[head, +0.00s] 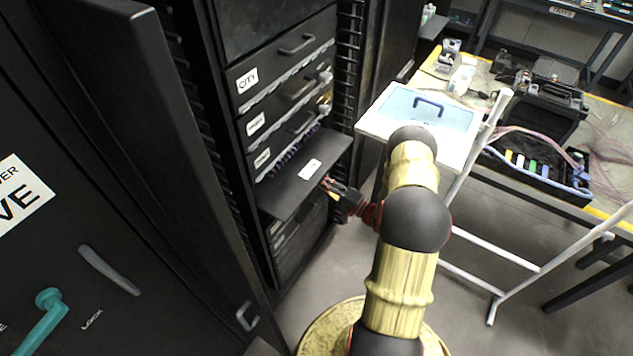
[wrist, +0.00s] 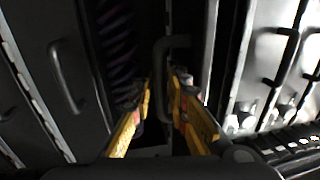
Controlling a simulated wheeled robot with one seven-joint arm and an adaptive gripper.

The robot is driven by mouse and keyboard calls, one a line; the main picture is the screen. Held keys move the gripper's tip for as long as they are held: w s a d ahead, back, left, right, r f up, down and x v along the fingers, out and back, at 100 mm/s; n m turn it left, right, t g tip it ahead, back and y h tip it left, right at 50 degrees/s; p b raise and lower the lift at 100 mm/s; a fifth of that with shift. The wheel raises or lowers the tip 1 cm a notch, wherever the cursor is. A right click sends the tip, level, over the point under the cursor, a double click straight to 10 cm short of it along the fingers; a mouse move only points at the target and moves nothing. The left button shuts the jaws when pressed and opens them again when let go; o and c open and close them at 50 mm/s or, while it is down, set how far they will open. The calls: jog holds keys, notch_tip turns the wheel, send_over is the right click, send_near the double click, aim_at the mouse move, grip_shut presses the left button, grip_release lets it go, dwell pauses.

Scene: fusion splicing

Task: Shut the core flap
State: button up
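The core flap (head: 297,190) is a dark panel in the rack. It lies folded down and open, sticking out of the rack with a small white label whose text is too small to read. My gripper (head: 331,187) is at its outer edge in the head view. In the wrist view my gripper (wrist: 160,84) has its yellow-and-red fingers on either side of the flap's dark handle (wrist: 162,55), close against the bar, and appears shut on it. The inner side of the grip is partly hidden by shadow.
Closed drawers with handles, one labelled CITY (head: 247,80), sit above the flap. A dark cabinet door (head: 95,190) stands on the left. To the right are a white stand with a light-blue panel (head: 450,112) and a cluttered workbench (head: 603,120).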

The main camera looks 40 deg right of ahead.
jog(key=c, duration=0.3)
grip_shut()
dwell(0.6)
